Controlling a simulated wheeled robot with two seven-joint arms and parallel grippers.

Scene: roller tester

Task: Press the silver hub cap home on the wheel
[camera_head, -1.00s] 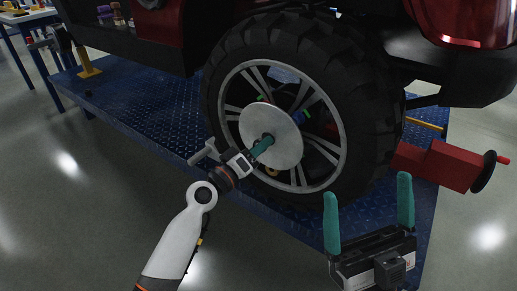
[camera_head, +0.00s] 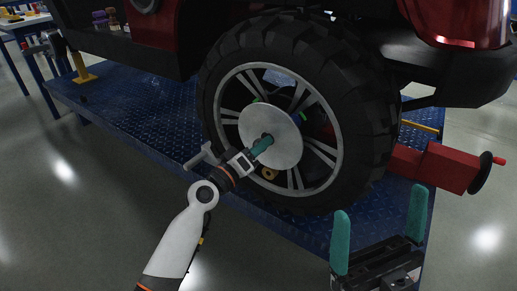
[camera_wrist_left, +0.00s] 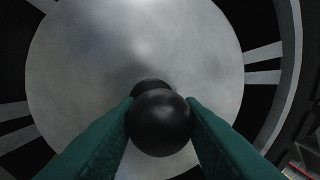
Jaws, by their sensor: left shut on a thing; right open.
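The silver hub cap (camera_head: 284,128) is a round disc in front of the middle of the wheel (camera_head: 317,182). In the left wrist view the cap (camera_wrist_left: 75,75) fills most of the picture, with a black round knob (camera_wrist_left: 160,122) at its centre. My left gripper (camera_head: 266,141) is shut on the knob, its green fingers on either side of it. The cap covers the wheel's hub; I cannot tell whether it touches the wheel. My right gripper (camera_head: 379,243) is open and empty, at the lower right in front of the tyre.
The wheel belongs to a dark red vehicle (camera_head: 455,22) above a blue textured platform (camera_head: 130,112). A red device with a black handwheel (camera_head: 484,173) stands right of the tyre. A yellow post (camera_head: 82,68) stands at the platform's left. The floor at lower left is clear.

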